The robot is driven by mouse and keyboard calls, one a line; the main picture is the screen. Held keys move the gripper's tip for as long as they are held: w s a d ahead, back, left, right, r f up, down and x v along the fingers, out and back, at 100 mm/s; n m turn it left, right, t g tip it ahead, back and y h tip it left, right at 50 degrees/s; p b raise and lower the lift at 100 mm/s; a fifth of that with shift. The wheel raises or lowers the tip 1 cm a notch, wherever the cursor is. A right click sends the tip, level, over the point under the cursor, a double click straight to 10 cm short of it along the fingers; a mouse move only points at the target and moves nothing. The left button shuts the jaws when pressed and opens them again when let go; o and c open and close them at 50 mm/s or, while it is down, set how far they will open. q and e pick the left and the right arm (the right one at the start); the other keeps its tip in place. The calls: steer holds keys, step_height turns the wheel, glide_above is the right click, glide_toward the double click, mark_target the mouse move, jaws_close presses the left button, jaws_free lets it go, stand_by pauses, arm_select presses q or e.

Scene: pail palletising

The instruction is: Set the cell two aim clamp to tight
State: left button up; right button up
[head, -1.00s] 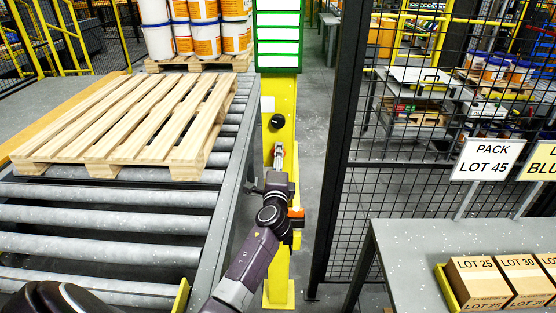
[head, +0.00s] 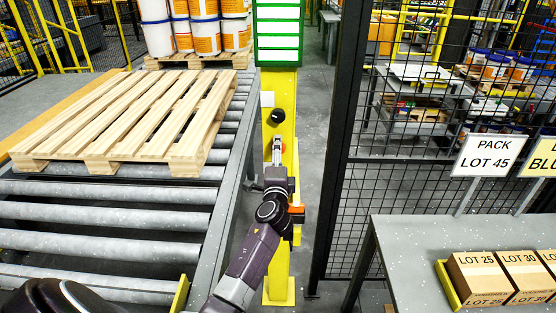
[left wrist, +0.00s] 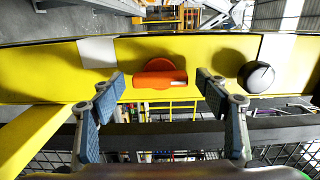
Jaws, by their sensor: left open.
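The clamp is an orange round knob with a raised grip bar (left wrist: 158,82) on the yellow post, seen in the left wrist view. Its bar lies roughly level in that view, with a pale mark at its right end. My left gripper (left wrist: 160,77) is open, one finger on each side of the knob, with gaps showing; I see no contact. In the head view my left gripper (head: 277,150) is in front of the yellow post (head: 282,262), just below a black knob, and hides the orange knob. My right gripper is not in view.
The black round knob (left wrist: 256,77) sits right of the right finger; it also shows in the head view (head: 276,117). A white plate (left wrist: 97,52) is on the left. A roller conveyor with a wooden pallet (head: 130,115) stands left, a mesh fence (head: 400,190) right.

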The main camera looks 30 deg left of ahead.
arm_select(q)
steer(key=v, duration=1.2)
steer(key=shift+f, duration=0.1)
